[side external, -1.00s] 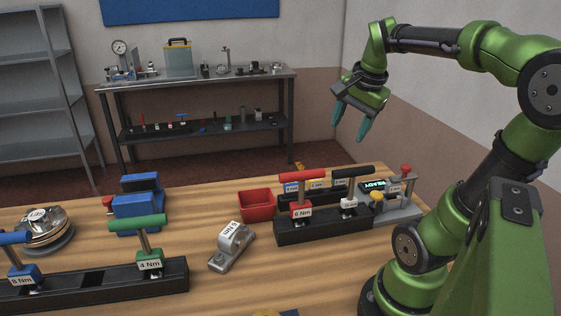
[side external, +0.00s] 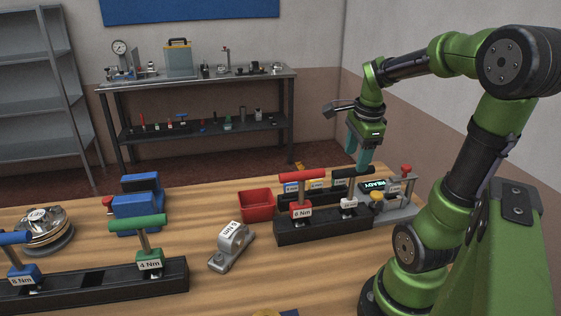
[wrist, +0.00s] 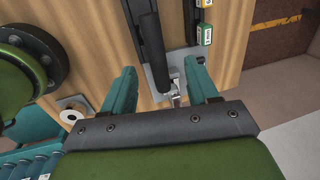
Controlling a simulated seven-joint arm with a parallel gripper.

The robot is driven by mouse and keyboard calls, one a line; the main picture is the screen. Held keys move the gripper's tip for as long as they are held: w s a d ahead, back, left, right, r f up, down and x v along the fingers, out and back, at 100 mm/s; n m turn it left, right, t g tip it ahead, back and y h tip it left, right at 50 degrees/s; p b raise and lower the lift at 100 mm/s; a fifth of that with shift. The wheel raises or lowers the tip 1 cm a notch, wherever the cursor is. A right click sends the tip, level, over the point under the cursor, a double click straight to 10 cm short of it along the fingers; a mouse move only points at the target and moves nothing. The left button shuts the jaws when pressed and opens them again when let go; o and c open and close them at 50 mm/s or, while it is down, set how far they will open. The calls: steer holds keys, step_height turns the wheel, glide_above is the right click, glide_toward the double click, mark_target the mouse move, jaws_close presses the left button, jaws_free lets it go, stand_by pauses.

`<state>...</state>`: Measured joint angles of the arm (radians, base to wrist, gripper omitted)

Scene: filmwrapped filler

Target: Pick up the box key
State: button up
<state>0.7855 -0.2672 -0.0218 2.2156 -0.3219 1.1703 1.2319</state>
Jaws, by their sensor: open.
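Several T-handled keys stand in black racks on the wooden bench; which one is the box key cannot be told by name. In the side view, the black-handled key (side external: 353,172), with a small unreadable white label, stands at the right of the right rack. A red-handled key (side external: 301,177) marked 6 Nm stands left of it. My gripper (side external: 358,168) is over the black-handled key, fingers pointing down. In the wrist view, my gripper's open teal fingers (wrist: 161,72) lie either side of the black handle (wrist: 151,45); contact cannot be told.
A green-handled key (side external: 138,224) stands in the left rack (side external: 90,279). A red bin (side external: 256,206), a grey block (side external: 232,246) and a blue device (side external: 137,205) stand on the bench. A tester showing READY (side external: 375,186) is close at the right. Small labelled blocks (wrist: 206,35) sit beside the handle.

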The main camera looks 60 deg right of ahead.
mark_target(354, 167)
steer(key=shift+w+d+f, duration=0.15)
steer(key=shift+f, duration=1.3)
steer(key=shift+w+d+f, duration=0.1)
steer(key=shift+w+f, duration=0.05)
steer(key=shift+f, duration=1.3)
jaws_close()
